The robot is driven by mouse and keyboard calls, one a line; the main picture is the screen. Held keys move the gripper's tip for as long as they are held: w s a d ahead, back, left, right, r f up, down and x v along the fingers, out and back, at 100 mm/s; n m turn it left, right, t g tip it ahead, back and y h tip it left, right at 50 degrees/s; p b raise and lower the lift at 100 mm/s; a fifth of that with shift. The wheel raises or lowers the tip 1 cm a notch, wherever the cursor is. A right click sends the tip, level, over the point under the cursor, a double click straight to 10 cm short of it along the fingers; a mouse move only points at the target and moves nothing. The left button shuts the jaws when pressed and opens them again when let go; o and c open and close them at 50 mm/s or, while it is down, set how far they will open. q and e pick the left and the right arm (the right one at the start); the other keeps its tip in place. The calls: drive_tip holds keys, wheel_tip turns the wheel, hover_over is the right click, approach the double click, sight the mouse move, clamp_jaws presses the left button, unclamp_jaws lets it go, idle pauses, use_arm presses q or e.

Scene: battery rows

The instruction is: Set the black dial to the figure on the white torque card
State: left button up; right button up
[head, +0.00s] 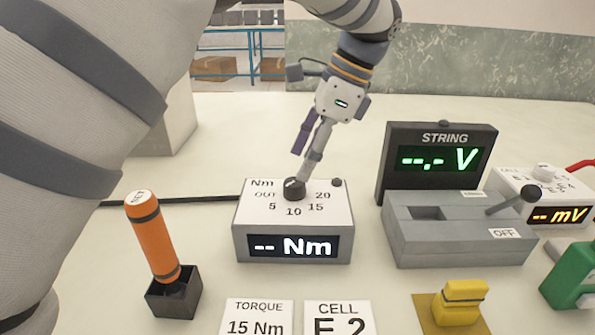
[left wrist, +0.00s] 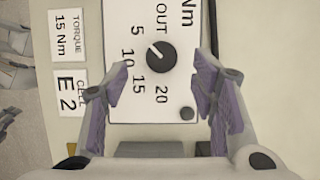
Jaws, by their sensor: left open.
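The black dial (head: 294,189) sits on top of the grey-white torque box (head: 246,217), whose display reads "-- Nm". In the left wrist view, the white mark on the dial (left wrist: 161,57) points about at 5, among OUT, 5, 10, 15 and 20. The white torque card (head: 257,318) reads 15 Nm; it also shows in the left wrist view (left wrist: 69,36). My left gripper (head: 303,175) points down at the dial, open, its purple-padded fingers (left wrist: 161,68) on either side of it in the picture. Whether the tips reach its height is unclear.
A cell card (head: 339,318) reads E 2. An orange tool (head: 153,238) stands in a dark holder at left. The STRING meter (head: 437,160) with its lever box is right of the torque box. A yellow block (head: 463,301) and green item (head: 572,277) are at front right.

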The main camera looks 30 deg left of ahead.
sight(295, 182)
use_arm(q)
drive_tip(key=x, duration=0.4)
drive_tip(key=shift+a+f, duration=0.15)
drive_tip(key=shift+f, duration=0.25)
drive_tip(key=shift+c, duration=0.4)
drive_tip(key=c, duration=1.1)
drive_tip(key=shift+o, duration=0.2)
